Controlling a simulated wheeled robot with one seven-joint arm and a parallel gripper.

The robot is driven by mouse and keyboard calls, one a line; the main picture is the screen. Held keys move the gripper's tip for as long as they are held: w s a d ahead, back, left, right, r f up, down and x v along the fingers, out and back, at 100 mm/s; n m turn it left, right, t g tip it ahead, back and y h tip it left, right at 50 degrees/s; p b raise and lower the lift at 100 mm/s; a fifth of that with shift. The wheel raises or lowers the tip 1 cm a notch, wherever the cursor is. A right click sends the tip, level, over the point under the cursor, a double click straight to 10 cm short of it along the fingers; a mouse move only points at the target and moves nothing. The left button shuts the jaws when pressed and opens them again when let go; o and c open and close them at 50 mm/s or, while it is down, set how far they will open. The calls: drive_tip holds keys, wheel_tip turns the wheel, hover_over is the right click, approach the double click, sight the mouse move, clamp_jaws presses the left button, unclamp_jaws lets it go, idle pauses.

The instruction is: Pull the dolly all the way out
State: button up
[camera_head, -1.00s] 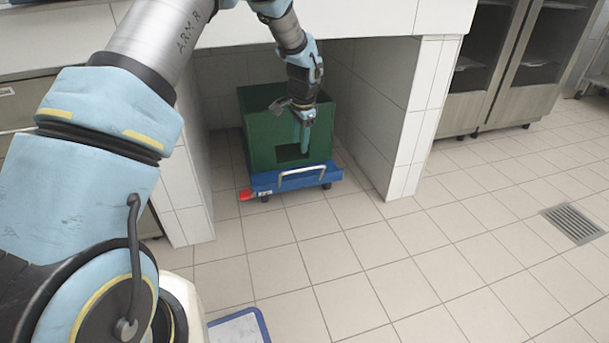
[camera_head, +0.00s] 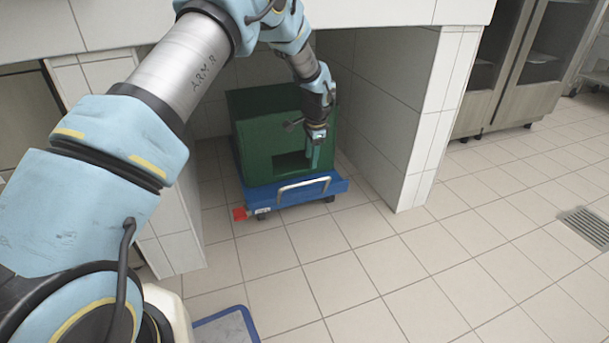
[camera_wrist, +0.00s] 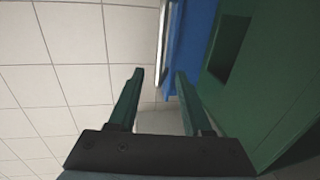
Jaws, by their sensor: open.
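The blue dolly (camera_head: 330,188) stands in the tiled alcove under the counter, with its front edge near the alcove's mouth. It has a pale bar handle (camera_head: 303,188) at the front and a red piece (camera_head: 239,213) at its front left corner. A green box (camera_head: 258,158) with a dark opening rests on it. My gripper (camera_head: 314,160) is open in front of the box, above the dolly's handle.
White tiled walls (camera_head: 432,120) bound the alcove on both sides, and the counter (camera_head: 400,12) overhangs it. The tiled floor in front is clear. A blue-rimmed tray (camera_head: 226,328) lies at the bottom. Cabinets (camera_head: 500,75) stand at right.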

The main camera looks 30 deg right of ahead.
sight(308, 181)
drive_tip(key=f+b, duration=0.1)
drive_tip(key=f, duration=0.2)
drive_tip(key=w+f+b, duration=0.1)
drive_tip(key=f, duration=0.2)
drive_tip(key=w+f+b, duration=0.1)
drive_tip(key=f, duration=0.3)
drive_tip(key=shift+d, duration=0.1)
clamp_jaws()
idle(1.2)
